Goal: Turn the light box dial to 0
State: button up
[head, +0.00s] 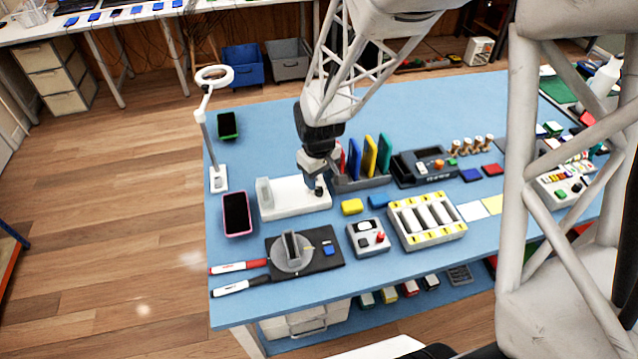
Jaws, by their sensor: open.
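The light box looks to be the low white box (290,205) at the left middle of the blue table, with a pale upright piece at its left end. My gripper (317,187) points down over the right end of this box. A small dark part shows at the fingertips, and I cannot tell whether it is the dial or the fingers. The dial's setting cannot be read. My gripper is open, but whether its fingers touch the dial or stand around it is too small to tell.
A rack of coloured upright plates (360,182) stands close right of my gripper. A pink-edged phone (238,214) lies to the left. A black base with a grey round turntable (287,262), a grey box with a red knob (367,251) and a yellow-marked tray (405,238) stand in front.

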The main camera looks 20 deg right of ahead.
aim_at(319, 189)
jog(key=shift+r, duration=1.75)
jog(key=shift+s+r, duration=0.2)
jog(key=shift+r, duration=0.2)
jog(key=s+d+r+m+t, duration=0.2)
jog(key=s+r+m, duration=0.2)
jog(key=s+r, duration=1.5)
jog(key=s, duration=0.3)
jog(key=shift+s+m+t, duration=0.15)
jog(key=shift+m+t, duration=0.15)
jog(key=shift+m, duration=0.1)
